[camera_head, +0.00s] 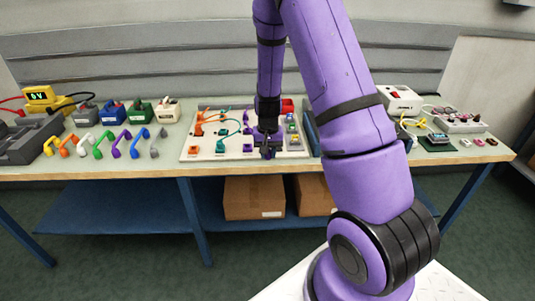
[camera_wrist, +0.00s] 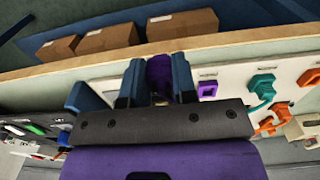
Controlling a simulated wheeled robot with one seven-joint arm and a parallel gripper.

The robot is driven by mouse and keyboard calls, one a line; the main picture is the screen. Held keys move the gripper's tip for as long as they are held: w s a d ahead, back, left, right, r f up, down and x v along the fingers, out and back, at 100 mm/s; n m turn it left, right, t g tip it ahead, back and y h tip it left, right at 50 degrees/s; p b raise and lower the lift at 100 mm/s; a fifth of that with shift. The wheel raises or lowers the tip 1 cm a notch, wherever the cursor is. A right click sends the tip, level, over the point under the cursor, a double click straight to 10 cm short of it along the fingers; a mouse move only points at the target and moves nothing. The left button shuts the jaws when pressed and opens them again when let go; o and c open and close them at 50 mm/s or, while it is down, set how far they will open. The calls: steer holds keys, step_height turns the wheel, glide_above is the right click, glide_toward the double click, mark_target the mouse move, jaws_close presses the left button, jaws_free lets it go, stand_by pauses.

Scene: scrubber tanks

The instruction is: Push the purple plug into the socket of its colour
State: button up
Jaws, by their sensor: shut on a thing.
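My gripper (camera_wrist: 158,80) is shut on the purple plug (camera_wrist: 159,70), whose rounded purple body shows between the two dark fingers in the wrist view. In the head view my gripper (camera_head: 267,148) is over the front right part of the pale board (camera_head: 208,157). There the plug cannot be told apart from the fingers. A purple square socket (camera_wrist: 207,90) with a pale middle lies just right of the fingers in the wrist view. In the head view this purple socket (camera_head: 247,148) is left of my gripper. Whether the plug touches the board is hidden.
Teal (camera_wrist: 262,86) and orange (camera_wrist: 308,78) parts sit along the same board edge, with cables behind. Coloured handles (camera_head: 114,144) lie on the bench at left. A white device (camera_head: 400,99) stands at right. Boxes (camera_head: 254,198) are on the shelf below.

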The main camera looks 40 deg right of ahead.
steer(key=shift+s+r, duration=0.2)
steer(key=shift+r, duration=0.45)
glide_toward(248, 132)
steer(key=shift+w+d+f, duration=0.15)
steer(key=shift+w+d, duration=0.05)
steer(key=shift+w, duration=0.2)
stand_by(0.6)
stand_by(0.4)
steer(key=shift+f, duration=2.3)
steer(key=shift+f, duration=1)
steer(key=o, duration=1.5)
